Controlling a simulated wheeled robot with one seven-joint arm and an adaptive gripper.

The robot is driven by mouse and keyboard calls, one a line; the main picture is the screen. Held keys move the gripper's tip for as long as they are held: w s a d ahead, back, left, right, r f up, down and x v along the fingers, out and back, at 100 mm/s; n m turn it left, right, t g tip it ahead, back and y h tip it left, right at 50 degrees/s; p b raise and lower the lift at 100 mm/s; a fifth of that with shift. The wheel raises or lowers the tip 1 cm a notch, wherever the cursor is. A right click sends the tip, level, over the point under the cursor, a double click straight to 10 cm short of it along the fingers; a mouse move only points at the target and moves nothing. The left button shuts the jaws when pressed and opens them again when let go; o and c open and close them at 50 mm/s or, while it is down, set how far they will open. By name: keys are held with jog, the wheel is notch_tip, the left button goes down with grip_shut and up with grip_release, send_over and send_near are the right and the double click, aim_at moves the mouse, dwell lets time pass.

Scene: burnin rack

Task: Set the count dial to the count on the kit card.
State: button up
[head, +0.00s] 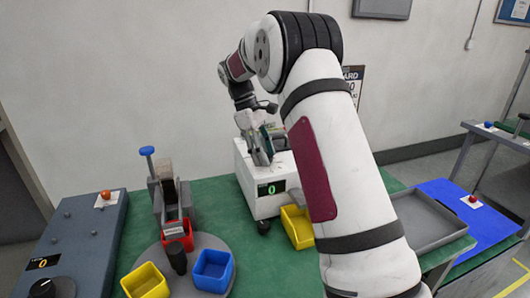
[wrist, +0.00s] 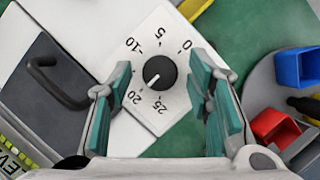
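The count dial (wrist: 159,72) is a black knob on a white face with numbers around it. Its white mark points to the lower left, toward 20. The 15 position is hidden by a finger. My gripper (wrist: 160,68) is open above it, with one finger on each side and nothing held. In the head view my gripper (head: 262,150) is over the white box (head: 258,204), whose green display (head: 271,189) reads 0. A wall card (head: 354,80) is mostly behind my arm; only "ARD" and part of a number ending in 0 show.
A turntable (head: 206,242) carries red (head: 178,236), blue (head: 212,270) and yellow (head: 145,281) bins. Another yellow bin (head: 298,227) stands beside the white box. A grey panel (head: 84,240) with an orange 0 is at left. A grey tray (head: 430,222) lies at right.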

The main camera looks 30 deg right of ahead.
jog(key=shift+r, duration=0.1)
jog(key=v, duration=1.1)
jog(key=shift+w+r, duration=0.2)
jog(key=shift+r, duration=0.15)
jog(key=shift+a+r, duration=0.1)
jog(key=shift+a, duration=0.1)
